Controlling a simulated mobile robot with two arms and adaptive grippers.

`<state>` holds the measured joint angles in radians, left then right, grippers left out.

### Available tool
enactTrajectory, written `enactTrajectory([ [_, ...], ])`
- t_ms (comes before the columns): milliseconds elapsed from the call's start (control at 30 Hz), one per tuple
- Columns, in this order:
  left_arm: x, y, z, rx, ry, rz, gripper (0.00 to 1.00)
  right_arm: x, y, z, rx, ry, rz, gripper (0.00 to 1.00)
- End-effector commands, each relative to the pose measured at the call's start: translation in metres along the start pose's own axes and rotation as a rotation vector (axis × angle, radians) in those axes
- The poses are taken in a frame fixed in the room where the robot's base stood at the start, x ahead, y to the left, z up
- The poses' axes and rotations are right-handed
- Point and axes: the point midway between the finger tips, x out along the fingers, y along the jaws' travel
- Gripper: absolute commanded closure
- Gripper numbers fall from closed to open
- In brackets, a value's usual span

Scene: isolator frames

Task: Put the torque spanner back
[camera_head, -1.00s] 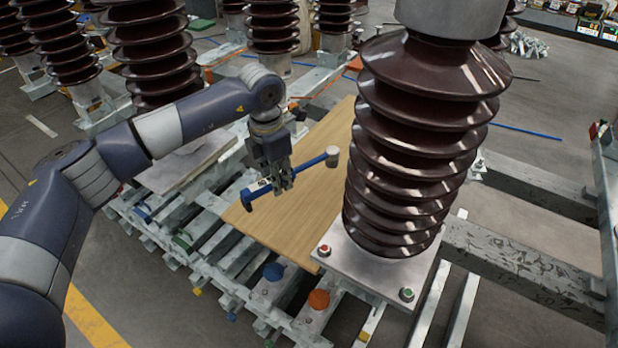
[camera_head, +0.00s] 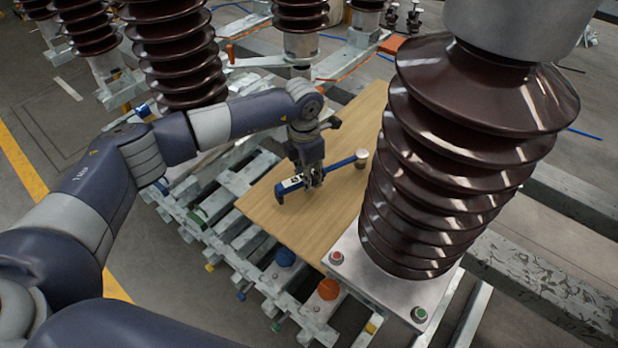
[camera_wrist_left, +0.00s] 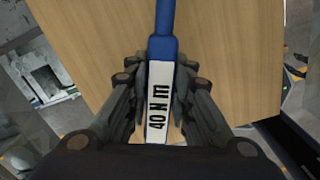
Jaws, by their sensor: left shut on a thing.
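The torque spanner is a blue bar (camera_head: 342,164) with a pale round end (camera_head: 361,156) and a bent blue end at the left. My left gripper (camera_head: 314,182) is shut on it near the bent end, over the wooden board (camera_head: 272,217). In the left wrist view the blue spanner (camera_wrist_left: 164,48) runs up from between the fingers (camera_wrist_left: 161,105), with a white label reading "40 N m". The spanner is low over the board; I cannot tell whether it touches. My right gripper is not in view.
A large brown ribbed insulator (camera_head: 440,170) on a metal plate (camera_head: 370,275) stands close to the board's right. The board lies on a metal slatted frame (camera_head: 225,240) with blue and orange caps. More insulators (camera_head: 180,60) stand behind. The board's near left is clear.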

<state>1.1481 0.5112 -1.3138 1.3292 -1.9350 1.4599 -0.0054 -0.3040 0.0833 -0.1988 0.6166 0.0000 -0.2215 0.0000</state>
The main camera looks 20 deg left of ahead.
Motion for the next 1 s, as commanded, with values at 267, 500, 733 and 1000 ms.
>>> enactTrajectory([
  [267,0.015,0.001,0.000,-0.001,-0.003,0.002,1.00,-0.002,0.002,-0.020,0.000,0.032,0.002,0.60],
  [500,0.018,0.000,-0.001,-0.001,0.000,0.001,0.70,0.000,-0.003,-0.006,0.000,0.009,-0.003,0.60],
  [733,0.018,0.000,-0.001,-0.001,0.000,0.001,0.59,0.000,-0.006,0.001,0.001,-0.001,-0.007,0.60],
  [1000,0.010,0.001,-0.001,0.000,-0.002,0.002,0.59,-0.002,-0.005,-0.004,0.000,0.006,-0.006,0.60],
])
